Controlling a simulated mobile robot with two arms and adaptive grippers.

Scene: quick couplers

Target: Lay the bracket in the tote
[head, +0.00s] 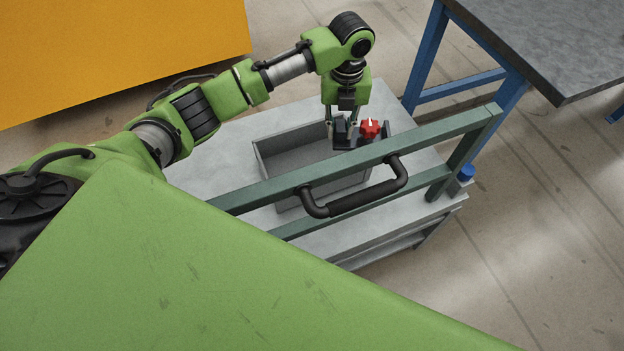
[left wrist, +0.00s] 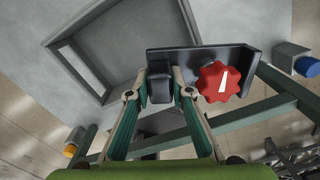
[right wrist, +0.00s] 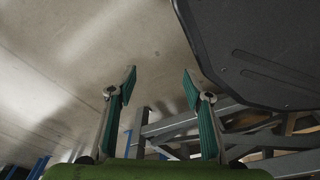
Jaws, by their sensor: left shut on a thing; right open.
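The bracket is a black angled plate with a red star-shaped knob; it shows in the head view (head: 350,143) and in the left wrist view (left wrist: 215,55). My left gripper (head: 343,121) is shut on the black block at one end of it, as the left wrist view (left wrist: 160,82) shows. The grey tote (head: 290,137) is an open box on a cart. The bracket is over the tote's right end in the head view; its exact height is hard to tell. My right gripper (right wrist: 159,80) is open and empty, away from the cart.
The cart (head: 410,128) has a green rail frame with a black handle (head: 362,197) in front of the tote. A blue-legged table (head: 570,40) stands at the right, with an orange surface (head: 120,50) at the far left. A blue cap (head: 467,172) is by the cart's right corner.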

